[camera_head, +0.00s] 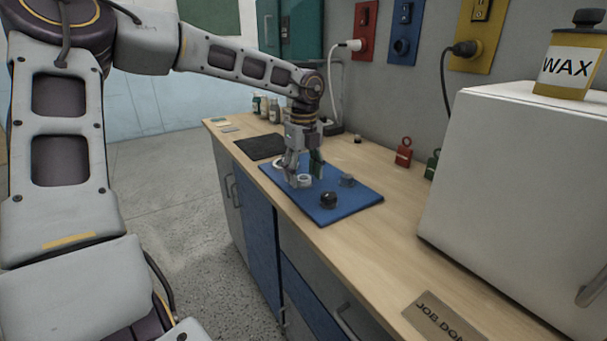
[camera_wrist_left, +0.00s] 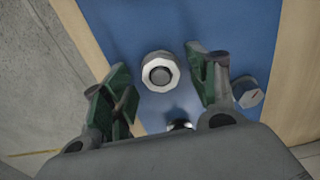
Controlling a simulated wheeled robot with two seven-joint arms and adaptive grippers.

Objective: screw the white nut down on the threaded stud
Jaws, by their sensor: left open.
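The white nut (camera_wrist_left: 149,59) is a faceted ring in the left wrist view. It sits around the dark round end of the threaded stud (camera_wrist_left: 160,75). How far down the stud it sits cannot be told. In the head view the nut (camera_head: 304,180) shows low beside the fingers, over the blue mat (camera_head: 355,198). My left gripper (camera_head: 304,176) points down there. Its green-padded fingers (camera_wrist_left: 166,84) are open and spread on either side of the nut, with visible gaps. My right gripper is in neither view.
On the mat stand a black knob-like part (camera_head: 328,200) and a grey part (camera_head: 347,180). A black pad (camera_head: 260,147) and bottles (camera_head: 274,110) lie beyond. A white cabinet (camera_head: 510,180) stands at right.

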